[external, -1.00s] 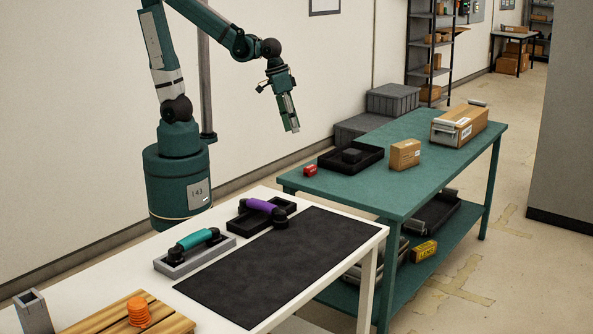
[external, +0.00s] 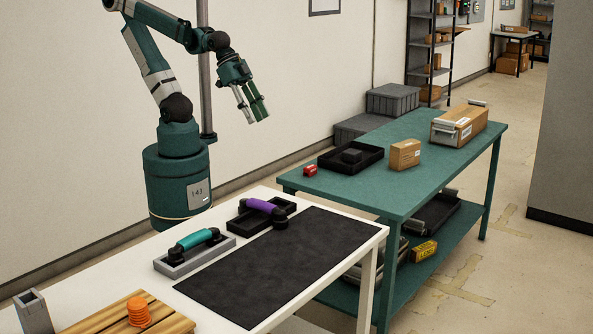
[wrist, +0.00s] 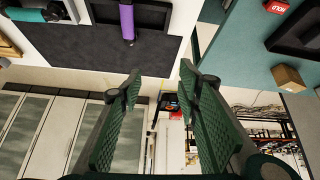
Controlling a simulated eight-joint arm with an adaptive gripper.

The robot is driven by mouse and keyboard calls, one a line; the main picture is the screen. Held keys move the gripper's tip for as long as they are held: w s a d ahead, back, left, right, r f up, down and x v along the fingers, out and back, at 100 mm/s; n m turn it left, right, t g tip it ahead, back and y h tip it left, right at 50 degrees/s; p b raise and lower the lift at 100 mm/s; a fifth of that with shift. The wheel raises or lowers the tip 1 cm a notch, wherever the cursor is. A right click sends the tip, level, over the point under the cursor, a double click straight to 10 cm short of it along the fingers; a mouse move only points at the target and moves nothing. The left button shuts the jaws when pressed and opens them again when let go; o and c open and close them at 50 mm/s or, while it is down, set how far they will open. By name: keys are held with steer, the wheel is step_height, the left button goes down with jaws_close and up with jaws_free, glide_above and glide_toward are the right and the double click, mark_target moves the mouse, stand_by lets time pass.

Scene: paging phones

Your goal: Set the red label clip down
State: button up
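The red label clip (external: 310,170) rests on the green table near its front left corner, beside the black tray. In the wrist view the red clip (wrist: 274,6) sits at the top right edge, with white lettering on it. My gripper (external: 256,117) is in the air, above and to the left of the clip in the external view and well apart from it. In the wrist view my gripper (wrist: 157,87) has its two fingers wide apart with nothing between them.
The green table also holds a black tray (external: 373,164), a small carton (external: 405,154) and a larger box (external: 460,127). On the white table are a teal handset (external: 193,240), a purple handset (external: 260,205), a bare dark mat (external: 285,265) and orange discs (external: 139,312).

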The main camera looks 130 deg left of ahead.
steer(key=shift+s+d+r+m+t, duration=0.2)
steer(key=shift+s+d+m, duration=0.15)
steer(key=shift+d, duration=0.2)
steer(key=shift+s+d+r+m+t, duration=0.1)
steer(key=shift+s+d+r+m, duration=0.1)
steer(key=shift+d+m, duration=0.25)
steer(key=shift+d+f, duration=0.1)
stand_by(0.6)
